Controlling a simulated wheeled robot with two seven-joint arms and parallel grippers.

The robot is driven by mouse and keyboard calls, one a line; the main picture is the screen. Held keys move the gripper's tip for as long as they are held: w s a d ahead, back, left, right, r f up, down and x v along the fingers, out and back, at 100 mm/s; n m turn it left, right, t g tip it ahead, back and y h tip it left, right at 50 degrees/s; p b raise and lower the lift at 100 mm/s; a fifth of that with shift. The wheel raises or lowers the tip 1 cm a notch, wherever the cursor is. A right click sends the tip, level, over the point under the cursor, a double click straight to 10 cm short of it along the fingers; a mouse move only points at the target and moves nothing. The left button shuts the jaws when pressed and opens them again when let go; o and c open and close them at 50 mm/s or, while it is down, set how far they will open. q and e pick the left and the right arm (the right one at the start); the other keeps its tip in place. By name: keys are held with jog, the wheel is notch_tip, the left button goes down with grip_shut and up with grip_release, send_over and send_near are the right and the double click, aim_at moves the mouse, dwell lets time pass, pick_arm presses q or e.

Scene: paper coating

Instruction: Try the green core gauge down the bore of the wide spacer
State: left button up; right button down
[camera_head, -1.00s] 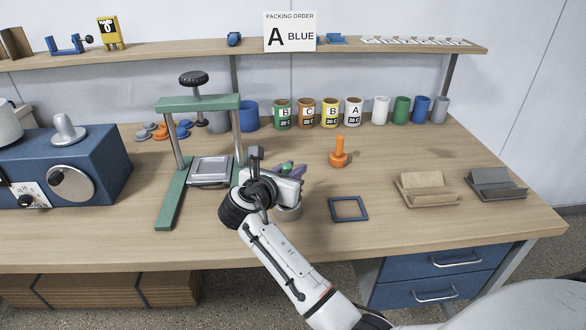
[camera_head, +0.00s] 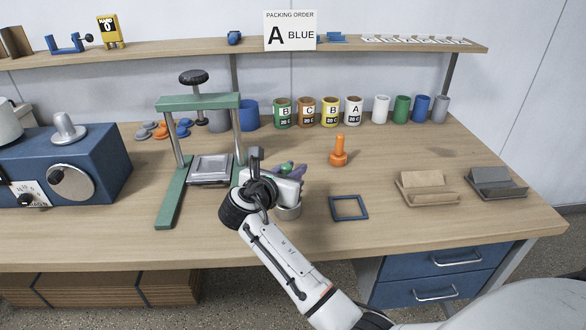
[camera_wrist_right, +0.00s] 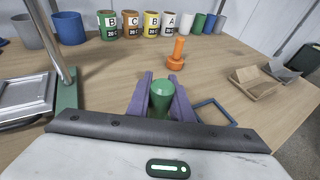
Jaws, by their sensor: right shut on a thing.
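My right gripper (camera_head: 290,172) has purple fingers and is shut on the green core gauge (camera_wrist_right: 161,97), whose rounded green top stands between the fingers in the right wrist view. In the head view only a small green part of the gauge (camera_head: 288,167) shows. A light grey round piece, apparently the wide spacer (camera_head: 289,213), stands on the bench just below and behind my right wrist. Its top and bore are hidden by the wrist, so I cannot tell whether the gauge is over or inside it. My left gripper is out of view.
A green press (camera_head: 172,190) stands close on the left. An orange knobbed piece (camera_head: 339,152) stands behind to the right, and a blue square frame (camera_head: 348,208) lies to the right. Several cans and cups line the back. The bench front is clear.

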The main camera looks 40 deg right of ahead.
jog(key=shift+f+b, duration=0.75)
jog(key=shift+f, duration=1.65)
jog(key=c, duration=1.5)
grip_release()
jog(key=v, duration=1)
jog(key=shift+s+a+r, duration=0.1)
